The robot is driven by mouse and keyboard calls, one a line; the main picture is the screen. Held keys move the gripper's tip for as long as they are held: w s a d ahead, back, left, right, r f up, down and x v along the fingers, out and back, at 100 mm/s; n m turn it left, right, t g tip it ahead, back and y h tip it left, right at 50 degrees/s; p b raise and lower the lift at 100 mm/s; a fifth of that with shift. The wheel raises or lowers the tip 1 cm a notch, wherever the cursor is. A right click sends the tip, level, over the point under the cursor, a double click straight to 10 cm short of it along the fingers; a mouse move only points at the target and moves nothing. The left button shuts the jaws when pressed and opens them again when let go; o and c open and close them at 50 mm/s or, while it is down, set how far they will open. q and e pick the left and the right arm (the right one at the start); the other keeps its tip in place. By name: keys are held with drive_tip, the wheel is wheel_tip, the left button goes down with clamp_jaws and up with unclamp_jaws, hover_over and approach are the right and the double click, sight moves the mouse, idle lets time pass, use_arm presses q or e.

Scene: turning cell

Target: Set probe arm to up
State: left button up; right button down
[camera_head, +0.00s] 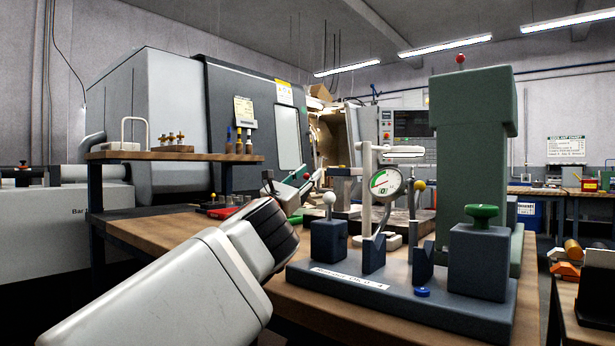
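A dark grey fixture base (440,308) with a white label stands on the wooden bench. A dial gauge (385,183) with a green sector sits above it, beside a pale upright post (367,200). A pale horizontal bar (402,151) is near the post's top. I cannot tell which part is the probe arm. A white-ball lever (330,199) and a yellow-ball lever (419,186) point upward. My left gripper (291,193) is left of the fixture, apart from the white ball, partly hidden behind my wrist; its fingers are unclear. My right gripper is not in view.
A tall green column (472,150) stands behind the fixture's right end. A block with a green knob (481,215) and a blue button (422,292) are on the base. A raised wooden shelf (170,155) with tools is at left, before a lathe (255,120).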

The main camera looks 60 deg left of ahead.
use_arm(q)
wheel_tip(320, 180, up, 10)
drive_tip(key=shift+f, duration=0.1)
idle(0.4)
idle(0.4)
